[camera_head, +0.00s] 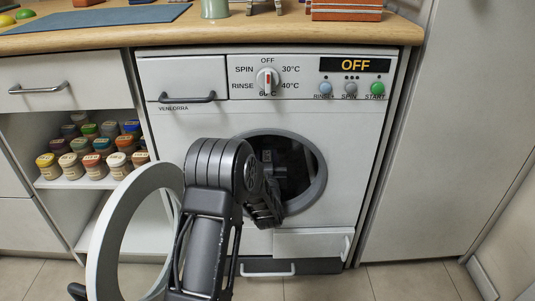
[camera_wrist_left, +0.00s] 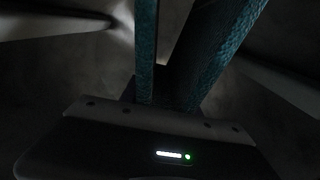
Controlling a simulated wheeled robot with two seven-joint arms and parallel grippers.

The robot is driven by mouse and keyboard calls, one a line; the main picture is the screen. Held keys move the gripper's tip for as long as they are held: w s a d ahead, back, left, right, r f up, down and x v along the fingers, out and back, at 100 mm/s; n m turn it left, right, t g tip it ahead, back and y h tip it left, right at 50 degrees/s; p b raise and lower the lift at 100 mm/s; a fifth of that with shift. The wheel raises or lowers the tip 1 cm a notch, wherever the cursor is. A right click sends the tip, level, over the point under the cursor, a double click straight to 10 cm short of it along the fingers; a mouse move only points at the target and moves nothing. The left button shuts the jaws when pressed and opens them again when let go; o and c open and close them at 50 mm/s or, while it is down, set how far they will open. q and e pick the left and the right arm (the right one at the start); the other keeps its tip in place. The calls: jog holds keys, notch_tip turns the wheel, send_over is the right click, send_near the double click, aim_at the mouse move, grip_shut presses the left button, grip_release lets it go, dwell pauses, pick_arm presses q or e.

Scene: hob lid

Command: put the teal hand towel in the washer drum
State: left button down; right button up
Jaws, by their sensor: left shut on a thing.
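The washer (camera_head: 190,125) stands under the counter, its round door (camera_head: 103,245) swung open to the left. My left arm reaches past the door to the round opening, and my left gripper (camera_head: 275,175) is partly hidden in the dark washer drum (camera_head: 305,170). In the left wrist view the gripper (camera_wrist_left: 168,85) is shut on the teal hand towel (camera_wrist_left: 215,60), which shows as two hanging teal parts. The dim grey drum wall (camera_wrist_left: 75,75) surrounds them. The towel cannot be made out in the head view. My right gripper is not in view.
Pale drum ribs (camera_wrist_left: 55,25) stick out at the sides in the left wrist view. The open door ring is close to my left arm. Shelves with several jars (camera_head: 88,165) are left of the washer. A tall grey panel (camera_head: 445,130) stands at its right.

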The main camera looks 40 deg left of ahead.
pick_arm(q)
jog(key=shift+f, duration=0.1)
jog(key=c, duration=0.8)
grip_release()
jog(key=p+v, duration=0.2)
jog(key=v, duration=0.5)
jog(key=shift+d+p, duration=0.1)
jog(key=shift+p, duration=0.25)
jog(key=shift+s+d, duration=0.2)
jog(key=shift+s, duration=0.1)
